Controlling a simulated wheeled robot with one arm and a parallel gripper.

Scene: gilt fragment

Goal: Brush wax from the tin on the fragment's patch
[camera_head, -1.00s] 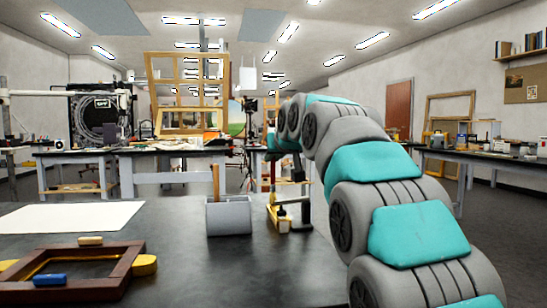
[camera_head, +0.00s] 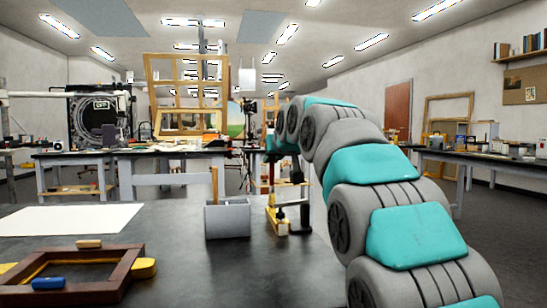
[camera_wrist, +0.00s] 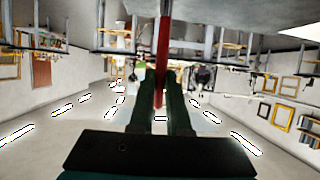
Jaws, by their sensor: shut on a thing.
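In the wrist view my gripper (camera_wrist: 162,80) is shut on a thin red stick (camera_wrist: 164,45). The stick runs between the dark fingers to the top edge of the picture. Its far end is out of view, so I cannot tell whether it is a brush. In the head view my arm bends over the right side of the dark table, and its fingers are hard to make out. I cannot make out a wax tin. A brown wooden frame (camera_head: 122,277) with yellow and blue pieces lies at the lower left; I cannot tell whether it is the fragment.
A grey box (camera_head: 228,219) with an upright brown stick stands mid-table. A yellow and black stand (camera_head: 280,218) is close to its right. A white sheet (camera_head: 65,218) lies at the left. The dark table (camera_head: 190,265) is bare at the front middle.

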